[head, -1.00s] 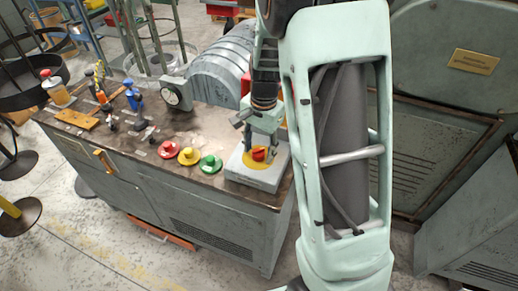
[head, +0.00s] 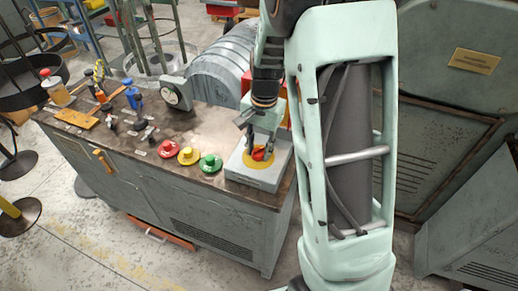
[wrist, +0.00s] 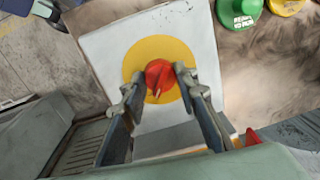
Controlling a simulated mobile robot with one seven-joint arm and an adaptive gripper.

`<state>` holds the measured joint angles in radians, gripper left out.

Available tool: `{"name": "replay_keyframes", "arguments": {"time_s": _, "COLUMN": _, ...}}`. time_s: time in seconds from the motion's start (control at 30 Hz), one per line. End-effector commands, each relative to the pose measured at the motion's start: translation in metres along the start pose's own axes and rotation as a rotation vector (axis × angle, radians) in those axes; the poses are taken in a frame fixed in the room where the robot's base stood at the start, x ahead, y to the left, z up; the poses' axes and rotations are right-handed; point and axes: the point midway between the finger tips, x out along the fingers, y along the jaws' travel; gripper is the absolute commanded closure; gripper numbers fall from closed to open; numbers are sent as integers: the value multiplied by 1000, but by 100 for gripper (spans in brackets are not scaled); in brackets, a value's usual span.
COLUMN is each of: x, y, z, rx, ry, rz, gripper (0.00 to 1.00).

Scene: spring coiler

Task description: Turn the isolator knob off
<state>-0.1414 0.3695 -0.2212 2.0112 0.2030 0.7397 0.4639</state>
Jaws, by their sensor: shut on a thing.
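The isolator knob (wrist: 160,73) is red, at the centre of a yellow disc (wrist: 137,58) on a pale square box. In the head view the knob (head: 259,155) is partly covered by my fingers, and the box (head: 255,179) stands at the right end of the bench. My gripper (wrist: 156,82) is shut on the knob from above, with one finger on each side. It also shows in the head view (head: 262,148). A pale pointer mark shows on the knob, toward the bottom of the wrist view.
Red (head: 168,149), yellow (head: 188,156) and green (head: 210,163) buttons sit left of the box on the bench (head: 130,150). A dial gauge (head: 176,93) stands behind them. A red block is close behind the gripper.

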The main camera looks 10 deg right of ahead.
Motion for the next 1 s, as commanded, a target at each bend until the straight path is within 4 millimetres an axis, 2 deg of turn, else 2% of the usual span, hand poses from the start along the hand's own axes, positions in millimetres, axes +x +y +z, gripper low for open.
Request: {"name": "replay_keyframes", "arguments": {"time_s": 1.0, "x": -1, "y": -2, "z": -2, "rx": -945, "ry": -65, "rz": -1, "gripper": 97}}
